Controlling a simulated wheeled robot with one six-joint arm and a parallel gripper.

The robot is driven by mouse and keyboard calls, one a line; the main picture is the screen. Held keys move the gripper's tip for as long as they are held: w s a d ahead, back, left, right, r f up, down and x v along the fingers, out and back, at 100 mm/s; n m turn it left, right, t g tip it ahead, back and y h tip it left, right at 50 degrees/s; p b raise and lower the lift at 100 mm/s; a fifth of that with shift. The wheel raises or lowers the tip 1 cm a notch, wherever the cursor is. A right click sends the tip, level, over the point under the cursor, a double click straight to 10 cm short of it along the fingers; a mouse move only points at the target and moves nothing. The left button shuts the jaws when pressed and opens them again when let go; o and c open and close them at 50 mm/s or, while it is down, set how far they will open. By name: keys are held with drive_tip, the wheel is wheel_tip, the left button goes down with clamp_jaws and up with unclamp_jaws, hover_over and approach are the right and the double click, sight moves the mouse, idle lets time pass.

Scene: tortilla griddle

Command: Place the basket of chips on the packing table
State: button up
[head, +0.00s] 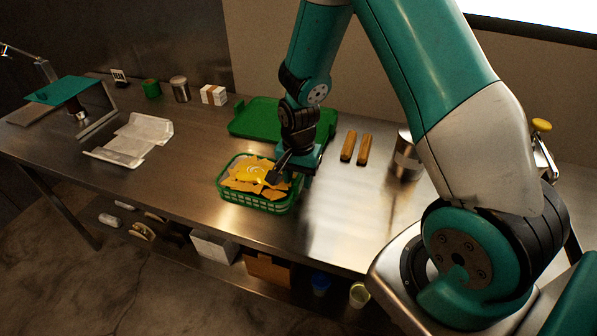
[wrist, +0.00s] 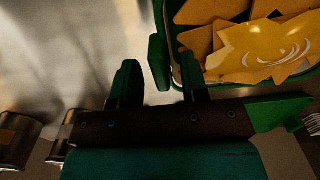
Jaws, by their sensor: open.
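A green basket (head: 227,190) full of yellow chips (head: 252,175) stands on the steel packing table (head: 185,165), near its front edge. In the wrist view the chips (wrist: 250,45) and the basket's green rim (wrist: 172,55) are at the upper right. My gripper (head: 290,175) is at the basket's right side in the head view. In the wrist view my gripper (wrist: 157,85) is open, with its two fingers apart; one finger is close to the basket's rim. I cannot tell whether it touches the rim.
A green tray (head: 250,117) lies behind the basket. Two wooden bars (head: 356,147) and a metal can (head: 407,157) stand to the right. White paper (head: 140,138) lies to the left. Bare table lies between the paper and the basket. A shelf below holds boxes (head: 214,246) and cups.

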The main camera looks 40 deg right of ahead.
wheel_tip(320, 180, up, 11)
drive_tip(key=b, duration=0.2)
drive_tip(key=s+a+r+n+y, duration=0.2)
drive_tip(key=s+a+r+n, duration=0.4)
drive_tip(key=s+a+n, duration=0.2)
drive_tip(key=s+a+r+n+y, duration=0.2)
drive_tip(key=s+a+r+n, duration=0.3)
drive_tip(key=s+a+n, duration=0.3)
drive_tip(key=s+n, duration=0.2)
drive_tip(key=s, duration=0.2)
drive_tip(key=shift+a+r, duration=0.15)
drive_tip(key=shift+r, duration=0.2)
